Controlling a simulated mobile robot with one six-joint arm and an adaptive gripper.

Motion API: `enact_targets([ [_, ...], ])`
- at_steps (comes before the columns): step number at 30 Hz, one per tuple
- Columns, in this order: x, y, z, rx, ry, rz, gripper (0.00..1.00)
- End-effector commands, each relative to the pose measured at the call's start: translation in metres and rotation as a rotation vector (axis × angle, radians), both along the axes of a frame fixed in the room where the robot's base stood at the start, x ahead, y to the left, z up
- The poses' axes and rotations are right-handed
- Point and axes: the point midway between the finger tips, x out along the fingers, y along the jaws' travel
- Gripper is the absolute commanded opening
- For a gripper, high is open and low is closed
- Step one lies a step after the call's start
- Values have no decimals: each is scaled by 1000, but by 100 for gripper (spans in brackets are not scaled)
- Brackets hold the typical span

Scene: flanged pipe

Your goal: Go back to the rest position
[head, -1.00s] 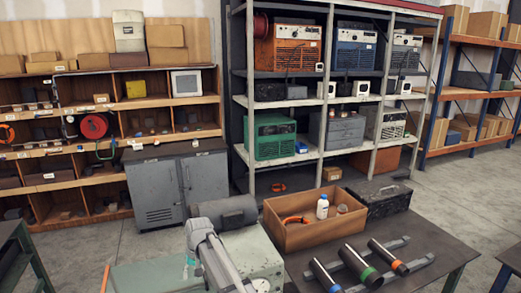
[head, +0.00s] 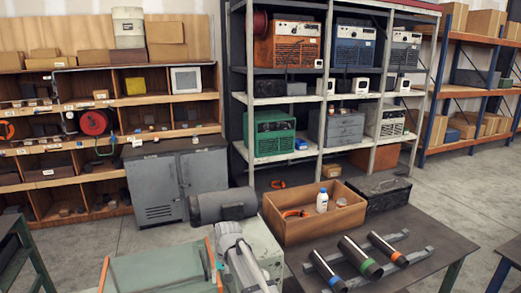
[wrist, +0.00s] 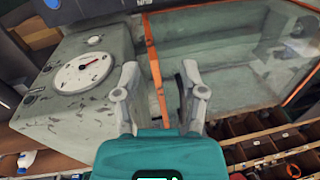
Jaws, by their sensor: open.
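My gripper (wrist: 160,78) is open in the wrist view, with nothing between its two fingers. Behind the fingers are a grey machine with a round dial (wrist: 85,72) on the left and an orange-edged glass-sided tank (wrist: 225,60) on the right. In the head view my arm shows at the bottom middle, in front of the grey-green machine (head: 262,248); the gripper's fingers cannot be made out there. Three dark pipes with blue (head: 326,270), green (head: 360,257) and orange (head: 388,248) bands lie on rails on the dark table (head: 425,240).
A wooden box (head: 290,232) with a white bottle (head: 322,200) stands at the table's back, beside a black case (head: 380,192). The tank (head: 155,268) is left of my arm. A grey cabinet (head: 175,180) and tall shelves stand behind. Open floor (head: 465,185) lies at right.

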Motion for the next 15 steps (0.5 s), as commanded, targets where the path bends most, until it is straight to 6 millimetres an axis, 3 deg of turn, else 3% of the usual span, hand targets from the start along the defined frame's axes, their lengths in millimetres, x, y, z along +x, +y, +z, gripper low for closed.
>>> enact_targets([
  [1,-7,-18,-12,-6,-1,-15,54],
  [8,-36,-109,-51,-44,-13,-90,54],
  [15,-78,-199,-91,-90,-20,-174,54],
])
